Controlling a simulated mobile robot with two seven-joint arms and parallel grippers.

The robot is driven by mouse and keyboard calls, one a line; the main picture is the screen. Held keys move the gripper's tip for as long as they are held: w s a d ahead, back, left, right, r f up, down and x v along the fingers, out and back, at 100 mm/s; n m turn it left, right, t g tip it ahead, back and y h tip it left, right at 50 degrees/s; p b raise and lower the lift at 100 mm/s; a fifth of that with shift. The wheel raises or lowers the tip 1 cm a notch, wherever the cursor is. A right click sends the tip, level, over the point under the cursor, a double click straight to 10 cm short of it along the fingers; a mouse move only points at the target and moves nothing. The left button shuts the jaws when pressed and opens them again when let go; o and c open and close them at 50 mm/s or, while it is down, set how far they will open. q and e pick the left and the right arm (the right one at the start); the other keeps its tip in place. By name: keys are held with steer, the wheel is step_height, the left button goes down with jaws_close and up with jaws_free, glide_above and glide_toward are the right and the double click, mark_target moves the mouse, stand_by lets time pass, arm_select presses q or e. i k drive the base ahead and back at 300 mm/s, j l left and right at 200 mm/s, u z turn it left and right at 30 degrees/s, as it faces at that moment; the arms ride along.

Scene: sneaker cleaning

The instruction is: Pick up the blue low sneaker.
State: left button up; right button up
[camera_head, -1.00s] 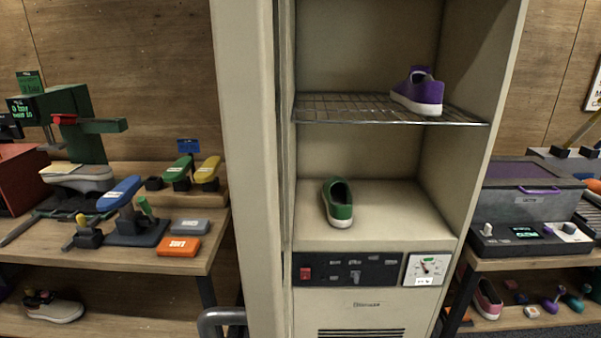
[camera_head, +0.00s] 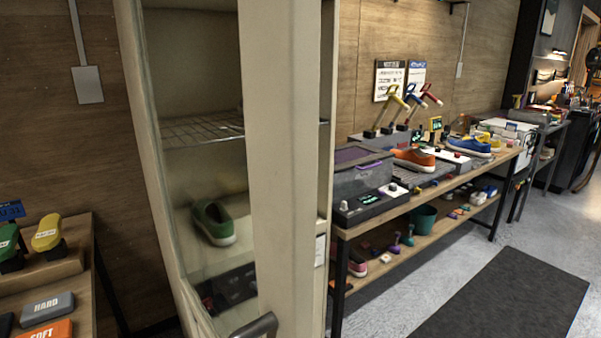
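A blue low sneaker (camera_head: 467,147) with a pale sole sits on the top of the long workbench (camera_head: 437,187), right of the middle of the head view. It is small and far off, with something yellow close behind it. Neither of my grippers is in view, and nothing is seen touching the sneaker.
A tall cream cabinet (camera_head: 285,150) stands close in front, with a green shoe (camera_head: 213,223) inside. An orange shoe (camera_head: 413,158) and a grey box unit (camera_head: 360,178) share the workbench. A dark mat (camera_head: 505,298) lies on open floor at right.

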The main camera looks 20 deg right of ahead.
mark_target(471, 145)
steer(key=z, duration=1.7)
steer(key=i+l+z, duration=0.2)
steer(key=i+l, duration=0.15)
steer(key=l, duration=0.2)
steer(key=i+l+z, duration=0.2)
steer(key=i+l, duration=0.15)
steer(key=i+l+z, duration=0.15)
steer(key=i, duration=0.35)
steer(key=i+l+z, duration=0.2)
steer(key=i, duration=0.3)
steer(key=i+u, duration=0.1)
steer(key=i, duration=0.6)
steer(key=i+l+u, duration=0.15)
steer(key=i, duration=0.55)
steer(key=i+u, duration=0.4)
steer(key=i, duration=0.35)
steer(key=i+l+u, duration=0.15)
steer(key=i+u, duration=0.2)
steer(key=i, duration=0.45)
